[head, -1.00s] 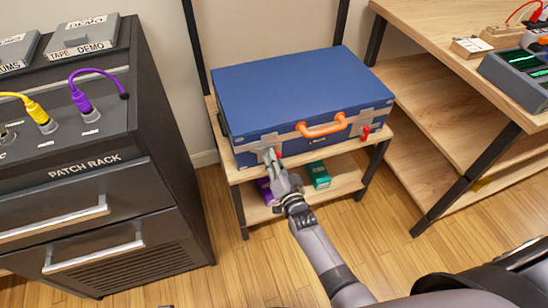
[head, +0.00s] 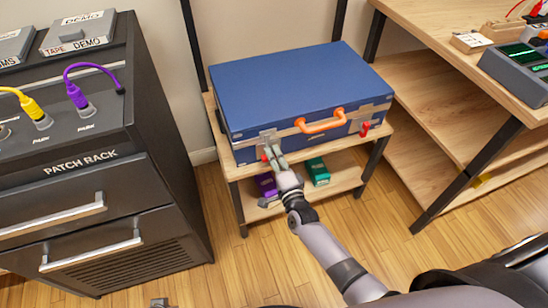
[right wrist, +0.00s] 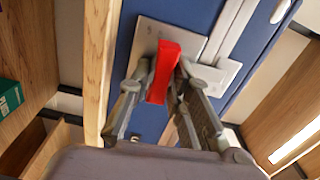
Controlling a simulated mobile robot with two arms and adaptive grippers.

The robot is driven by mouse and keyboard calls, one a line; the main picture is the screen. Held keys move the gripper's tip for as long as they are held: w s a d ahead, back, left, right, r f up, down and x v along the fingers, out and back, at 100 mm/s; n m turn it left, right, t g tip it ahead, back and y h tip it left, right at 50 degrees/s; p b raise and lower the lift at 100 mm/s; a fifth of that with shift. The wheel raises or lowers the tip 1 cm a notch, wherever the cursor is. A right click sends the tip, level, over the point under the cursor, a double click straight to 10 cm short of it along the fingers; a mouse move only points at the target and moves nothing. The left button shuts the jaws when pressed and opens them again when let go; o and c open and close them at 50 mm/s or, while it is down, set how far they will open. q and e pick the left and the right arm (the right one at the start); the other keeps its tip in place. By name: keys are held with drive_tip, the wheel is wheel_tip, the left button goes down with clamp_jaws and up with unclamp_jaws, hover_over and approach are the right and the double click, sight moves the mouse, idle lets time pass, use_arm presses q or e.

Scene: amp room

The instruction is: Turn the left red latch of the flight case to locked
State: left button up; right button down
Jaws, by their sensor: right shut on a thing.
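The blue flight case (head: 300,88) lies closed on a wooden shelf stand, with an orange handle (head: 320,122) on its front. Its left red latch (head: 265,158) is mostly covered by my right gripper (head: 272,150) in the head view. In the right wrist view, the red latch (right wrist: 162,72) stands between the two grey fingers (right wrist: 155,95), and they are shut on it. It sits on a metal plate (right wrist: 150,35), slightly tilted in that picture. The right red latch (head: 364,129) is free. A small grey tip (head: 158,302) at the bottom edge may be my left gripper.
A dark patch rack (head: 85,160) with drawers stands on the left. A wooden bench (head: 440,75) with devices stands on the right. A purple box (head: 266,184) and a green box (head: 317,171) lie on the shelf below the case. Floor in front is clear.

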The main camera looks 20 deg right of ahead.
use_arm(q)
drive_tip(key=shift+r, duration=0.45)
use_arm(e)
drive_tip(key=shift+m, duration=0.4)
drive_tip(key=c, duration=1.5)
unclamp_jaws()
drive_tip(key=shift+c, duration=0.2)
drive_tip(key=s, duration=1.2)
drive_tip(key=shift+d, duration=0.2)
